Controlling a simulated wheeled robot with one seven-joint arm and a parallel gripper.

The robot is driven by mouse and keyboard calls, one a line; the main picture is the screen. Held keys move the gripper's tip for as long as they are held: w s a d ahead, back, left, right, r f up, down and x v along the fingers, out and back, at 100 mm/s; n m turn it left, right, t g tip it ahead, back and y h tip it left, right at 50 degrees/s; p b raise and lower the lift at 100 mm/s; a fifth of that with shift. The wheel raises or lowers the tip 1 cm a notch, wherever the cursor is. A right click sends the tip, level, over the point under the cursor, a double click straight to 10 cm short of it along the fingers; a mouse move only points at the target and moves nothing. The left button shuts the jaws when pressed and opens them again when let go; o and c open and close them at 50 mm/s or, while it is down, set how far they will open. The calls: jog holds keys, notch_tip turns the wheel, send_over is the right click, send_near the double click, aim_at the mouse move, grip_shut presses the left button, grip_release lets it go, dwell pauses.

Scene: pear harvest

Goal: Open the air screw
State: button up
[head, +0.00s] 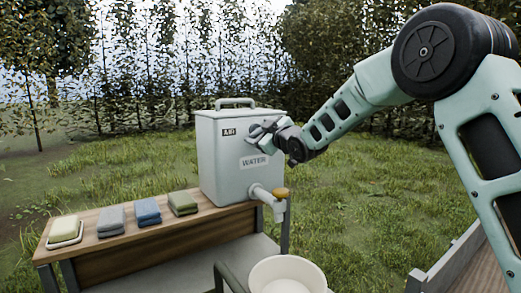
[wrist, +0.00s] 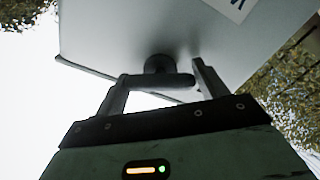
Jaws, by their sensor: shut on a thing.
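The grey metal water tank (head: 222,172) stands on the wooden bench, with a carry handle on its lid. Its upper front bears an "AIR" label (head: 228,132), with a "WATER" label (head: 254,162) lower down. My gripper (head: 259,130) is at the tank's front face, just right of the AIR label, and hides the air screw there. In the wrist view, the dark air screw (wrist: 158,64) has a round hub and a crossbar. My gripper (wrist: 160,84) has one finger at each end of the crossbar and is shut on it.
A spout with an orange-brown knob (head: 280,192) juts from the tank's lower front. A white bucket (head: 287,285) stands below it. Soap on a dish (head: 64,231) and grey (head: 111,221), blue (head: 147,212) and green (head: 183,203) cloths lie along the bench (head: 130,248).

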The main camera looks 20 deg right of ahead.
jog(key=n+b, duration=0.2)
jog(key=b, duration=0.1)
jog(key=n+b, duration=0.2)
jog(key=b, duration=0.1)
jog(key=n+b, duration=0.2)
jog(key=b, duration=0.1)
jog(key=shift+f+n, duration=0.3)
jog(key=shift+f, duration=0.05)
jog(key=n+b, duration=0.3)
jog(key=shift+r, duration=0.1)
jog(key=shift+r+n+b, duration=0.1)
jog(key=shift+n+b, duration=0.85)
jog(key=shift+n, duration=0.55)
jog(key=o, duration=0.9)
jog(key=shift+o, duration=0.2)
jog(key=shift+r, duration=0.1)
